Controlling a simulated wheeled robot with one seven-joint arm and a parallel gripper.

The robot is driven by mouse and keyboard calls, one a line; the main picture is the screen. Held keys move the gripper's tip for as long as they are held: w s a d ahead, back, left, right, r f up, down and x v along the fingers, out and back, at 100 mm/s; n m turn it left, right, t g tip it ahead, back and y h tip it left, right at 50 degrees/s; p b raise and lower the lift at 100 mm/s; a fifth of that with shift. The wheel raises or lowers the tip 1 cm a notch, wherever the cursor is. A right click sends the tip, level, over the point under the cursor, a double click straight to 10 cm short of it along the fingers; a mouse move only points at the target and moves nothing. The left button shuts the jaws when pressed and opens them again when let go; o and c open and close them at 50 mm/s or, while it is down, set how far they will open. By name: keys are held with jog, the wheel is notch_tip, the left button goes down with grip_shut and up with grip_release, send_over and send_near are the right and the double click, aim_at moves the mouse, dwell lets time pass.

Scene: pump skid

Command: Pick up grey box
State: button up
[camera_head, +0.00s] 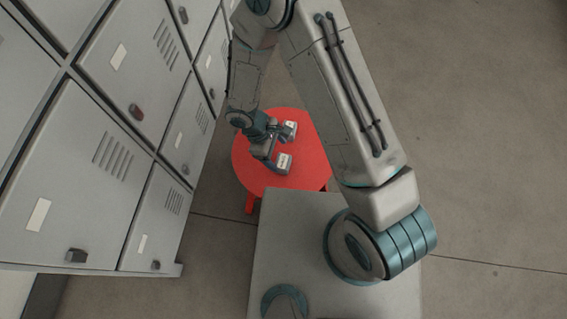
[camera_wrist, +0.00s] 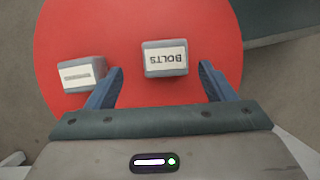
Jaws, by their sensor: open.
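Two small grey boxes with white labels stand on a round red stool (camera_wrist: 205,25). One box (camera_wrist: 165,58) has a label reading BOLTS, upside down in the wrist view, and lies ahead between the fingertips. The other grey box (camera_wrist: 82,74) is to the left, outside the left finger, its label too small to read. My gripper (camera_wrist: 161,69) is open and empty, with a finger on each side of the BOLTS box and gaps showing. In the head view the gripper (camera_head: 272,147) is over the stool beside the boxes, a nearer one (camera_head: 284,164) and a farther one (camera_head: 290,130).
Grey lockers (camera_head: 105,165) with handles and vents stand close on the left of the stool. Concrete floor (camera_head: 480,130) is open to the right. The red stool top (camera_head: 300,182) has bare room around the boxes.

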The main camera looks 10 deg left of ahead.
aim_at(284, 161)
jog(key=x, duration=0.1)
jog(key=b+x, duration=0.1)
jog(key=x, duration=0.1)
jog(key=b+x, duration=0.1)
jog(key=x, duration=0.1)
jog(key=shift+s, duration=0.35)
jog(key=c, duration=1.1)
jog(key=shift+r, duration=0.1)
jog(key=shift+r, duration=0.5)
jog(key=r+p, duration=0.1)
jog(key=r, duration=0.1)
jog(key=r+p, duration=0.1)
jog(key=r, duration=0.1)
jog(key=shift+s+d, duration=0.25)
jog(key=shift+d, duration=0.15)
jog(key=s+d+r+p, duration=0.2)
jog(key=d, duration=0.1)
jog(key=s+d+r+p, duration=0.4)
jog(key=d, duration=0.1)
jog(key=shift+s+d+p, duration=0.1)
jog(key=shift+d+p, duration=0.2)
